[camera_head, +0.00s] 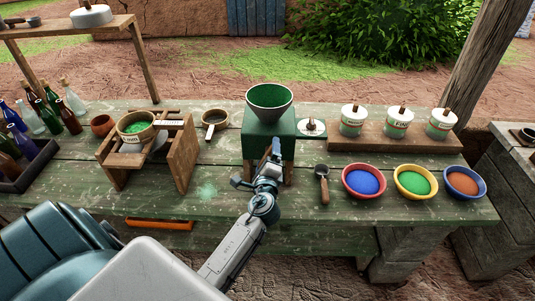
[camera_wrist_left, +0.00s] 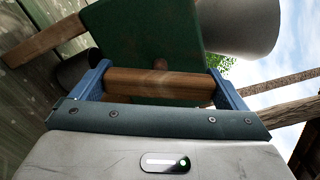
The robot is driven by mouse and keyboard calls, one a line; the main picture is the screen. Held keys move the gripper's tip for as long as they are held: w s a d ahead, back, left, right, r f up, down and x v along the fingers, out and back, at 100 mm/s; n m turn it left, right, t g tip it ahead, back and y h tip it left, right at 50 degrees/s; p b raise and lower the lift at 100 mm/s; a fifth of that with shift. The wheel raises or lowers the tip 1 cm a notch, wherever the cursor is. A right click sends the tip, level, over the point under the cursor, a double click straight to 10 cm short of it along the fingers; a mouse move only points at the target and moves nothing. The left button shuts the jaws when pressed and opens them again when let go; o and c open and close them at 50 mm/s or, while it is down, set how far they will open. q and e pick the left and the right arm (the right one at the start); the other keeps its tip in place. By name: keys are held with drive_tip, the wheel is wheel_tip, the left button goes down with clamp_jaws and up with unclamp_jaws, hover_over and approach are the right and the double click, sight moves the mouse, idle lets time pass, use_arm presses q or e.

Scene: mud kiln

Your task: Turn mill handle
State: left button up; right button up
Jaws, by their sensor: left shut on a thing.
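The mill is a green box (camera_head: 257,131) with a grey funnel (camera_head: 269,98) on top, standing on the green table. The funnel holds something green. In the left wrist view the green box (camera_wrist_left: 140,42) is close and the funnel (camera_wrist_left: 240,22) is at the upper right. My left gripper (camera_head: 274,158) is at the mill's front. In the left wrist view its blue fingers (camera_wrist_left: 158,84) are shut on the wooden mill handle (camera_wrist_left: 160,82), which lies across between them. In the head view the gripper hides the handle. My right gripper is not in view.
To the right are a scoop (camera_head: 323,184), a red bowl of blue powder (camera_head: 363,182), a yellow bowl (camera_head: 415,182) and a blue bowl (camera_head: 464,183). White lidded jars (camera_head: 396,122) stand behind. A wooden sieve stand (camera_head: 182,155) is to the left, bottles (camera_head: 50,115) farther left.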

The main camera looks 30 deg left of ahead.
use_arm(q)
drive_tip(key=shift+f+m, duration=0.15)
drive_tip(key=shift+m, duration=0.35)
drive_tip(key=o, duration=0.6)
drive_tip(key=shift+b+v, duration=1.6)
drive_tip(key=shift+v, duration=3.9)
drive_tip(key=shift+a, duration=0.1)
